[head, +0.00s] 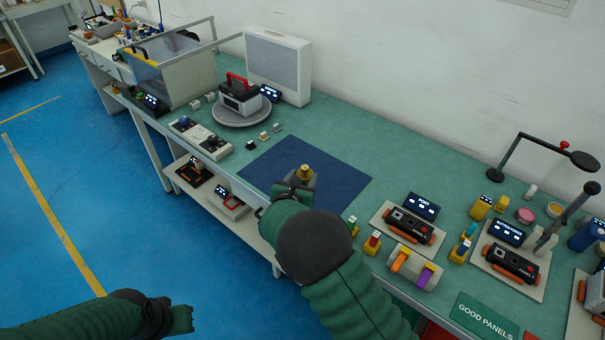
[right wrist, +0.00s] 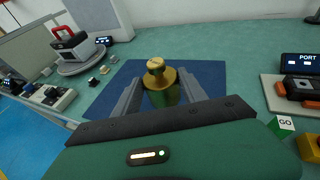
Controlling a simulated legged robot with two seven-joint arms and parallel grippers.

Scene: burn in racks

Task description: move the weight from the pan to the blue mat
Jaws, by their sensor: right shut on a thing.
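The brass weight (head: 304,171) is upright between the fingers of my right gripper (head: 297,183), over the blue mat (head: 340,185). In the right wrist view, the weight's knob and collar (right wrist: 157,72) stand above the two grey fingers of the gripper (right wrist: 160,92), with the mat (right wrist: 213,75) behind. The lower part of the weight is hidden, and I cannot tell whether it touches the mat. A round grey pan (head: 240,119) at the back left bears a boxy device with a red handle (head: 239,94). My left gripper (head: 180,319) is low at the left, away from the table.
Small blocks (head: 263,136) lie between the pan and the mat. A control box (head: 200,137) stands at the left front edge. Panels on trays (head: 408,228) and coloured blocks (head: 372,242) stand right of the mat. Much of the mat around the weight is bare.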

